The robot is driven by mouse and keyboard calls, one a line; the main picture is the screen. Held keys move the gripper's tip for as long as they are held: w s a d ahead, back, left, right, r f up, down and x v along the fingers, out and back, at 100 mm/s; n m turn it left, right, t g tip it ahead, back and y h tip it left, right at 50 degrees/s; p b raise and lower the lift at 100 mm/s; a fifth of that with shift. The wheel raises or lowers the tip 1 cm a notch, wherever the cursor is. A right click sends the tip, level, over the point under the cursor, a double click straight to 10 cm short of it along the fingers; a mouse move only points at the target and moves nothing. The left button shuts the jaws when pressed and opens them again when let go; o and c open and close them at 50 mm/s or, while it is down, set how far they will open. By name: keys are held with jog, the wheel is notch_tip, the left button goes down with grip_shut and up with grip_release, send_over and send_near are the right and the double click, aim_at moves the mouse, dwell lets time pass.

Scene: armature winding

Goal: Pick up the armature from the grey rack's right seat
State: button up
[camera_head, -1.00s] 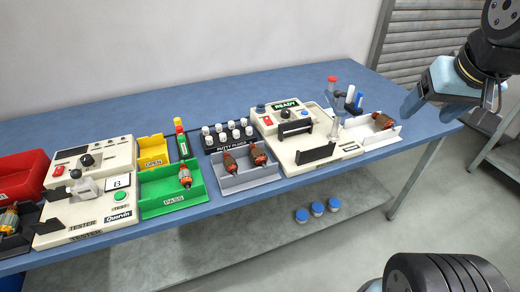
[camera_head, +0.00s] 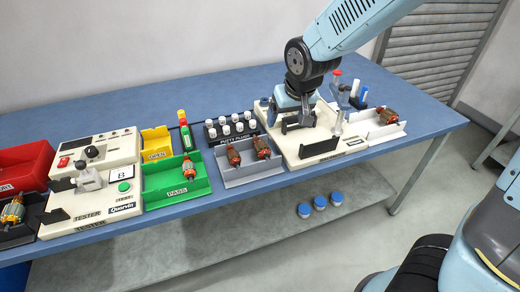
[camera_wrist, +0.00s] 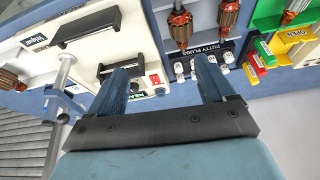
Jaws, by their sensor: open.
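The grey rack (camera_head: 252,176) holds two red-brown armatures side by side. The armature in its right seat (camera_head: 263,147) lies tilted against the back. In the wrist view, which is turned around, this armature (camera_wrist: 180,24) shows at the top middle, and the other (camera_wrist: 229,13) is to its right. My gripper (camera_head: 293,115) is open and empty, above the white winding machine, to the right of the rack. In the wrist view its two fingers (camera_wrist: 160,68) are spread apart, short of the armatures and not touching them.
Putty plugs in a black holder (camera_head: 230,132) stand just behind the rack. The green PASS tray (camera_head: 175,190) is to its left. The winding machine (camera_head: 318,152) and a white tray with an armature (camera_head: 388,117) are to the right.

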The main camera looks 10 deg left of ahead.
send_near(263, 146)
jog(key=shift+n, duration=0.3)
jog(key=x, duration=0.5)
jog(key=shift+w+d, duration=0.1)
jog(key=shift+w, duration=0.1)
jog(key=shift+x, duration=3.2)
jog(key=shift+s, duration=0.2)
jog(key=c, duration=1.4)
